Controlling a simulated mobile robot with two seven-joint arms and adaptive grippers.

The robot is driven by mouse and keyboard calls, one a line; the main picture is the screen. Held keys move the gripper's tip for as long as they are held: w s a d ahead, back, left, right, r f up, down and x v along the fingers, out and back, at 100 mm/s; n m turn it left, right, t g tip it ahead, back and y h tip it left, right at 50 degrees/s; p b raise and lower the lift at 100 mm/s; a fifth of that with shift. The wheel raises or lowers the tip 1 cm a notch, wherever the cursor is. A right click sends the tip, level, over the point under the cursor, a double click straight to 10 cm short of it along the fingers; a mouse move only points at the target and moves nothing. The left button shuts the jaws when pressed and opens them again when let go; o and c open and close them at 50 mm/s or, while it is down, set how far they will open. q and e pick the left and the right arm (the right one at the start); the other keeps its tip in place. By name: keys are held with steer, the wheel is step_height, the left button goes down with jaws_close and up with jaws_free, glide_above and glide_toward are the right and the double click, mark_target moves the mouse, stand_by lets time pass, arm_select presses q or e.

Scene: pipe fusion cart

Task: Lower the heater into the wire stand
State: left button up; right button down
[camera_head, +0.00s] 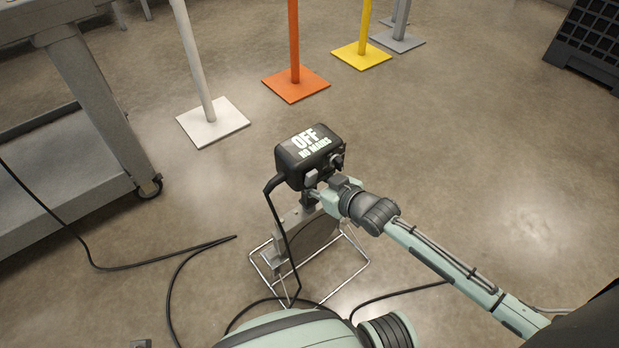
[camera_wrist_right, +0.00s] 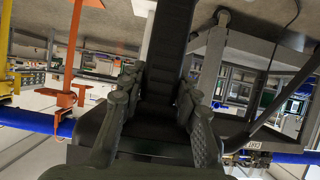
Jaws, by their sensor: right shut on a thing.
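The wire stand (camera_head: 355,274) is a thin bright metal frame on the floor, under and around the plate's lower part. I cannot tell whether the plate rests in the stand or hangs just above it. My right gripper (camera_head: 325,196) is shut on the heater just below the box. In the right wrist view its fingers (camera_wrist_right: 158,88) close on both sides of a dark part of the heater. My left gripper is not in view.
Black cables (camera_head: 178,272) lie on the floor left of the stand, and one drops from the heater. A grey cart (camera_head: 70,180) stands at left. White (camera_head: 213,123), orange (camera_head: 296,85) and yellow (camera_head: 361,56) post bases stand behind.

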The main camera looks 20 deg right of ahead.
steer(key=shift+w+a+r, duration=0.1)
steer(key=shift+w+r, duration=0.25)
steer(key=shift+r, duration=0.45)
steer(key=c, duration=1)
jaws_free()
steer(key=shift+f, duration=0.15)
steer(key=shift+s+f, duration=0.1)
steer(key=shift+s, duration=0.1)
steer(key=shift+s+f, duration=0.25)
steer(key=shift+f, duration=0.3)
steer(key=shift+s+f, duration=0.2)
steer(key=shift+f, duration=0.3)
steer(key=shift+c, duration=0.7)
steer(key=o, duration=1.1)
steer(key=shift+w+r, duration=0.2)
steer(key=shift+r, duration=0.2)
steer(key=shift+o, duration=0.2)
steer(key=shift+r, duration=0.15)
